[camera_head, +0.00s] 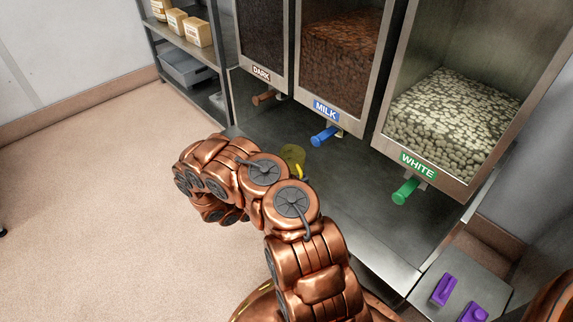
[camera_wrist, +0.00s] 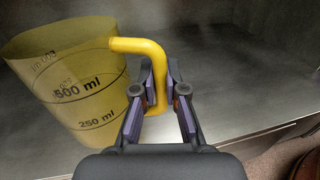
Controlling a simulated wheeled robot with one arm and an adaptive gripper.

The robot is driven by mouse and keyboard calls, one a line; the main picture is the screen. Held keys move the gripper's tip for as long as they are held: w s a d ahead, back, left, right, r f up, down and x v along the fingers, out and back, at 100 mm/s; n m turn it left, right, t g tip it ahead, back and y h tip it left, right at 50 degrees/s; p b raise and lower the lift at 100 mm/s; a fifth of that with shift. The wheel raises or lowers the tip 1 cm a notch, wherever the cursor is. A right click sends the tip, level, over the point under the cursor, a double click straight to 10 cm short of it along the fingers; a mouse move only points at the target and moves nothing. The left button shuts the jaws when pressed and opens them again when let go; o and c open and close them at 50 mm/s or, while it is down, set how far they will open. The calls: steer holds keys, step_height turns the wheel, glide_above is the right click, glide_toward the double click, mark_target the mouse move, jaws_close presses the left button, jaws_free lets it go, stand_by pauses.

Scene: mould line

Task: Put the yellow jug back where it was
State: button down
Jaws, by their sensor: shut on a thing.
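The yellow jug (camera_wrist: 65,85) is see-through, with dark marks such as 500 ml and 250 ml. In the wrist view it fills the left side, with its solid yellow handle (camera_wrist: 140,46) toward the right. My gripper (camera_wrist: 163,75) has its purple-padded fingers on either side of the handle and is shut on it. In the head view a small part of the jug (camera_head: 292,155) shows behind my arm, over the steel counter near the milk dispenser. My gripper is hidden there by my arm. I cannot tell whether the jug's base touches the counter.
Three dispensers, labelled DARK (camera_head: 261,73), MILK (camera_head: 325,110) and WHITE (camera_head: 417,165), stand over the steel counter (camera_head: 370,205), with handles jutting forward. A shelf (camera_head: 190,48) with boxes is at the back left. Purple objects (camera_head: 444,289) lie on a surface at lower right. The left floor is clear.

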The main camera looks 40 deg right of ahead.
mark_target(289, 161)
steer(key=w+d+b, duration=0.1)
steer(key=w+d, duration=0.1)
steer(key=w, duration=0.2)
steer(key=w+d+f+b, duration=0.1)
steer(key=w+d, duration=0.1)
steer(key=w, duration=0.2)
steer(key=w+d+b, duration=0.2)
steer(key=w, duration=0.2)
steer(key=shift+d+f, duration=0.15)
steer(key=shift+d, duration=0.15)
steer(key=shift+w+f+b, duration=0.1)
steer(key=shift+f+b, duration=0.85)
steer(key=shift+f, duration=0.75)
steer(key=shift+f, duration=0.2)
steer(key=c, duration=1.2)
jaws_free()
